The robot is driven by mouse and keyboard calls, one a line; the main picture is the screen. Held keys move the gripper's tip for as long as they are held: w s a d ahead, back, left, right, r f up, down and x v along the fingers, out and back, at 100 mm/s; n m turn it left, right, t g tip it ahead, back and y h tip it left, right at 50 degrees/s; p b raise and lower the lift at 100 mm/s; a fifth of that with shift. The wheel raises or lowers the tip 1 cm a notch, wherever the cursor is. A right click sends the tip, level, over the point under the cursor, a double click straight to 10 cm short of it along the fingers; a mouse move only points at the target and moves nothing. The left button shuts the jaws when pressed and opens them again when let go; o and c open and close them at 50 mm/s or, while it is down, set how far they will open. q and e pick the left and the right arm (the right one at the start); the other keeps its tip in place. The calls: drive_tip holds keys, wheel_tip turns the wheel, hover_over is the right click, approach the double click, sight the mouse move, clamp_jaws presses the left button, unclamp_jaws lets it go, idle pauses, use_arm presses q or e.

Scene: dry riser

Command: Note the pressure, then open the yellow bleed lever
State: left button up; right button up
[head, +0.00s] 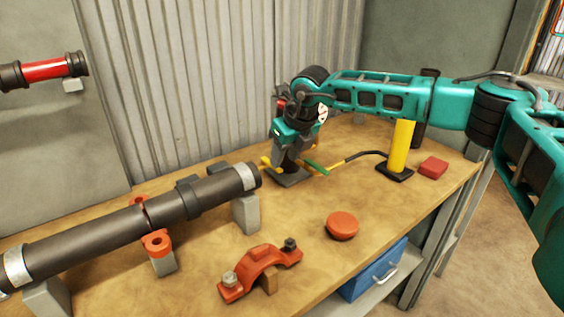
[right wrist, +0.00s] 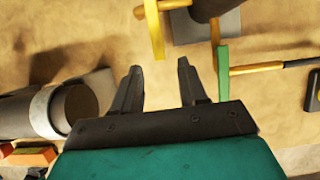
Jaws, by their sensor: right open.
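My right gripper (head: 284,150) is above the test fitting on the bench, jaws pointing down. In the right wrist view its two dark fingers (right wrist: 160,78) are apart with nothing between them. The yellow lever (right wrist: 154,28) lies just beyond the fingertips, apart from them; in the head view a little yellow (head: 266,162) shows beside the gripper. A green lever (right wrist: 223,72) is to its right, also in the head view (head: 317,168). A white, round gauge face (head: 322,113) is partly hidden behind my wrist; its reading is too small to tell. My left gripper is not in view.
A dark pipe (head: 100,235) rests on grey blocks at left. A yellow cylinder (head: 400,148) with a black hose stands at right near a red block (head: 433,166). A red clamp half (head: 262,268) and red disc (head: 342,225) lie in front. Bare bench lies between them.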

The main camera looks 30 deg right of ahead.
drive_tip(key=shift+x, duration=1.65)
clamp_jaws()
